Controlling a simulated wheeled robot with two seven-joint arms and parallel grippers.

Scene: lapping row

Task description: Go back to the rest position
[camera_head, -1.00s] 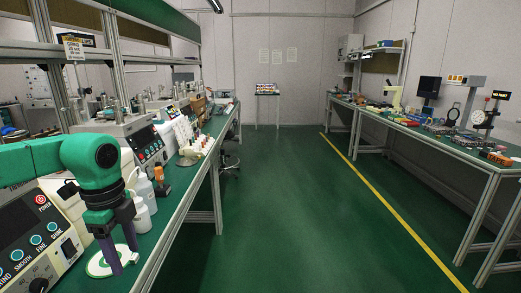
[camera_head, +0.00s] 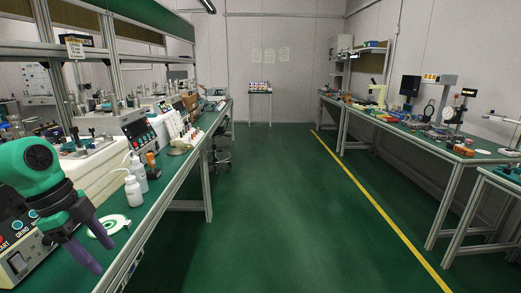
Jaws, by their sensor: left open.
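My left gripper (camera_head: 88,247) is at the lower left of the head view, at the end of a green arm. Its two purple fingers are apart and nothing shows between them. It hangs at the near edge of the left bench (camera_head: 150,210), close to a white and green disc (camera_head: 108,226) that lies on the bench top. The fingers look clear of the disc. My right gripper is not in view.
Two white bottles (camera_head: 133,192) stand beyond the disc, beside an orange-handled tool (camera_head: 152,164). A control box (camera_head: 22,262) is behind my gripper. The green aisle floor (camera_head: 270,210) is clear. A right bench (camera_head: 420,135) lies past the yellow line (camera_head: 375,220).

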